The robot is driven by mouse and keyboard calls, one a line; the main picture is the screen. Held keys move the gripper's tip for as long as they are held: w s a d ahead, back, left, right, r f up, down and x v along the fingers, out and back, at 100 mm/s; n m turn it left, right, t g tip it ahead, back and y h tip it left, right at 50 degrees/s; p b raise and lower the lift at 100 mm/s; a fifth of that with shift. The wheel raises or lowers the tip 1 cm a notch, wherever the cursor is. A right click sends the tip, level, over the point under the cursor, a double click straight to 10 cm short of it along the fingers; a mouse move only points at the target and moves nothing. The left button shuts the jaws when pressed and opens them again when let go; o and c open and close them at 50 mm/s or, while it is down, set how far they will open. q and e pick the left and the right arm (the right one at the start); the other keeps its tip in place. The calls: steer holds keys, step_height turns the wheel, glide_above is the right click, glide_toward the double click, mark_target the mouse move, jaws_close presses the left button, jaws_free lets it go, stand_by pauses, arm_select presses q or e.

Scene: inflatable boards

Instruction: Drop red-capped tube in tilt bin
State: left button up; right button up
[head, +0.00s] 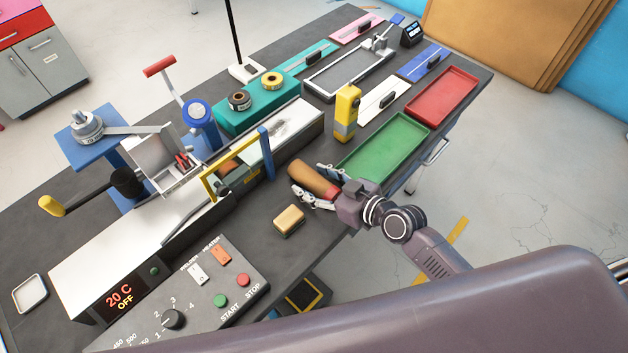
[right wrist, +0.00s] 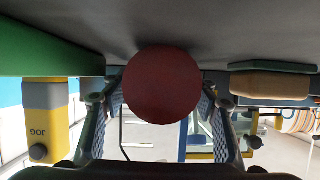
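The tube (head: 308,177) is a brown cylinder with a red cap (head: 331,190) at its near end. In the right wrist view the round red cap (right wrist: 163,85) faces the camera. My right gripper (head: 306,179) has its fingers on either side of the tube, at the table's front edge. I cannot tell whether they press on it or whether the tube touches the table. An open grey metal box (head: 160,148), probably the tilt bin, stands at the left on the machine and holds small red-ended things. My left gripper is out of view.
A yellow sponge-like block (head: 289,221) lies left of my right gripper. A green tray (head: 391,144) and red tray (head: 442,97) lie at the right. A yellow post (head: 346,106) stands behind the tube. A yellow frame (head: 225,165) stands between tube and box.

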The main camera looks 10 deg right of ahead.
mark_target(314, 177)
steer(key=c, duration=1.3)
steer(key=shift+o, duration=0.2)
steer(key=shift+r, duration=0.1)
step_height(314, 177, up, 20)
steer(key=s+d+r+n+g+y, duration=0.3)
steer(key=s+d+n, duration=0.1)
steer(key=s+d, duration=0.4)
steer(key=shift+s+d, duration=0.3)
steer(key=shift+s, duration=0.75)
